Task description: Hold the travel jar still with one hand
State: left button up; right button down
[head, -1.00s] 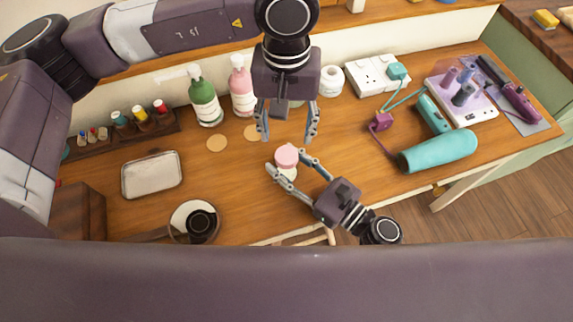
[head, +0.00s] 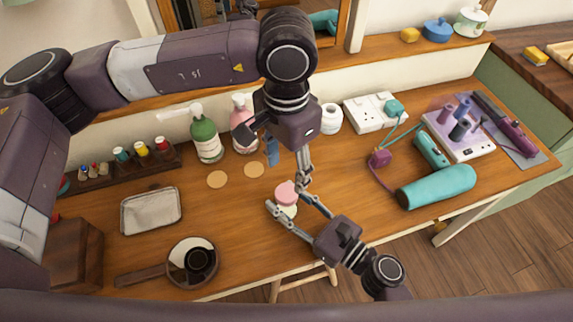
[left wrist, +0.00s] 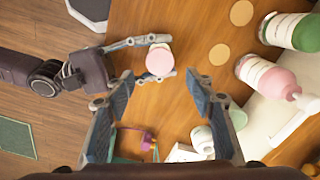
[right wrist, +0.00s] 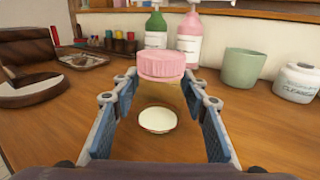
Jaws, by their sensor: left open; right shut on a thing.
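The travel jar (head: 286,191), with a pink lid, stands upright near the front middle of the wooden desk. My right gripper (head: 287,200) has a finger on each side of it and is shut on it. In the right wrist view the pink lid (right wrist: 161,65) shows between the fingers. A pale round disc (right wrist: 157,120) shows below it; I cannot tell whether it is part of the jar. My left gripper (head: 287,164) is open and empty above and behind the jar. In the left wrist view the jar (left wrist: 160,61) is beyond its open fingers.
Green (head: 206,140) and pink (head: 243,128) pump bottles stand behind, near two cork discs (head: 217,179). A metal tray (head: 151,210) and round mirror (head: 193,262) are left. A teal hair dryer (head: 436,186) and its cord lie right. Bare desk surrounds the jar.

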aim_at(286, 193)
pick_arm(q)
jog(key=shift+f, duration=3.95)
